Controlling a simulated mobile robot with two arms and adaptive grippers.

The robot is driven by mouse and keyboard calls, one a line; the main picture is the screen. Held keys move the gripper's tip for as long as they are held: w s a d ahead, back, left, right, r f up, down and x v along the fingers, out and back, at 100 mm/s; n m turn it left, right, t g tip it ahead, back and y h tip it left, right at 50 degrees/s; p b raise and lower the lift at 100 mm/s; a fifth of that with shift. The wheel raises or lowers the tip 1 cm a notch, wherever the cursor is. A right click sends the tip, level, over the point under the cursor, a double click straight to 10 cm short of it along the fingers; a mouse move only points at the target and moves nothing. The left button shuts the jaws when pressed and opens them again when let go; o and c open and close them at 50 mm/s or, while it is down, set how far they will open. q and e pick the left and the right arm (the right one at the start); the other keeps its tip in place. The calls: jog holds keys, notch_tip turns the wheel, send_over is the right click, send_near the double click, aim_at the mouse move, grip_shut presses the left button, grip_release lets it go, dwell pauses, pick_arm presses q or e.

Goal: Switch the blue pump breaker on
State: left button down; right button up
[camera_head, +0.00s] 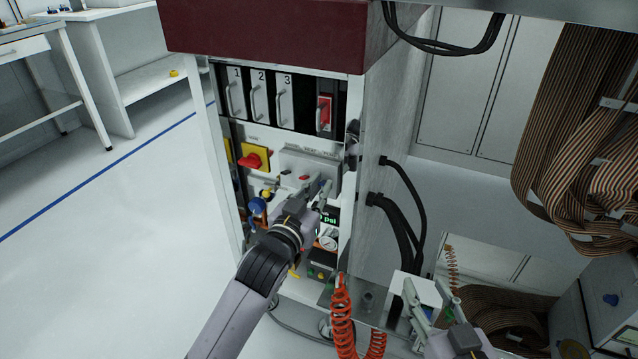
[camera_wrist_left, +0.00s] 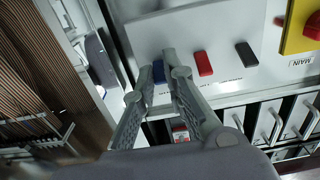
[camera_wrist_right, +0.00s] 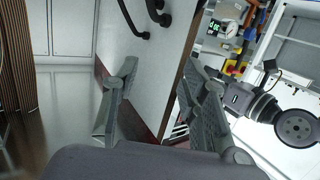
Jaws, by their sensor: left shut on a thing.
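The blue pump breaker (camera_wrist_left: 158,72) is a small blue toggle on a grey breaker plate (camera_wrist_left: 187,30). My left gripper (camera_wrist_left: 166,66) is shut on it, with a fingertip on either side. A red toggle (camera_wrist_left: 203,63) and a black toggle (camera_wrist_left: 245,54) sit beside it. In the head view my left gripper (camera_head: 320,186) is at the right part of the cabinet front and hides the blue toggle. My right gripper (camera_head: 428,304) is open and empty, low at the cabinet's right side; its spread fingers also show in the right wrist view (camera_wrist_right: 157,85).
A yellow and red main switch (camera_head: 254,157) is left of the breaker plate. Numbered handled modules (camera_head: 258,97) are above. A coiled orange hose (camera_head: 342,318) hangs below, and black cables (camera_head: 403,205) loop from the cabinet's side. The floor at left is clear.

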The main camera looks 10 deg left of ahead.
pick_arm(q)
jog(key=shift+r+p, duration=0.25)
jog(key=shift+p, duration=0.85)
pick_arm(e)
jog(key=s+d+f+g+h, duration=0.2)
jog(key=s+f+g, duration=0.4)
jog(key=f, duration=0.3)
jog(key=shift+s+d+f+g, duration=0.3)
jog(key=shift+s+d+g, duration=0.1)
jog(key=shift+d, duration=0.2)
pick_arm(q)
jog(key=c, duration=1.6)
grip_release()
jog(key=shift+f+g, duration=0.15)
jog(key=shift+g, duration=0.15)
jog(key=shift+c, duration=0.2)
jog(key=v, duration=1.2)
